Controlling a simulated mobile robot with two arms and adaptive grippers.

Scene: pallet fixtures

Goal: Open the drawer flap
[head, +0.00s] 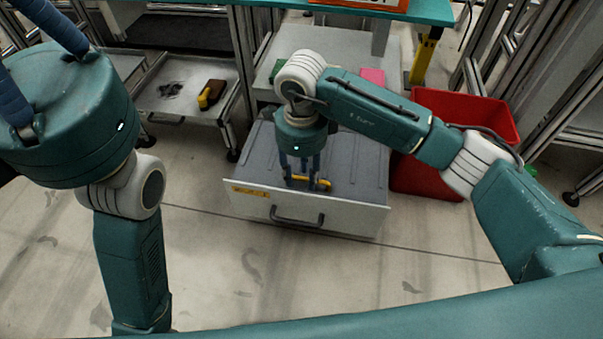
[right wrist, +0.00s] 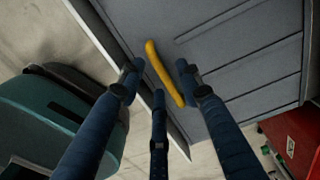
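The drawer (head: 360,217) is pulled out below the bench, with a pale front and a dark bar handle (head: 297,221). Its top is covered by a ribbed grey flap (head: 350,165) lying flat. A yellow handle (head: 323,184) sits on the flap near the front edge; it also shows in the right wrist view (right wrist: 163,72). My right gripper (head: 303,182) points down over this handle. Its fingers (right wrist: 160,85) are apart on either side of the handle; contact cannot be told. My left gripper (head: 30,55) is raised at the upper left, its fingertips cut off by the frame.
A red bin (head: 430,180) stands close to the drawer's right side. Another open drawer (head: 185,92) at the left holds a yellow-and-brown item (head: 210,94) and something dark. Metal frame posts stand on both sides. The floor before the drawer is clear.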

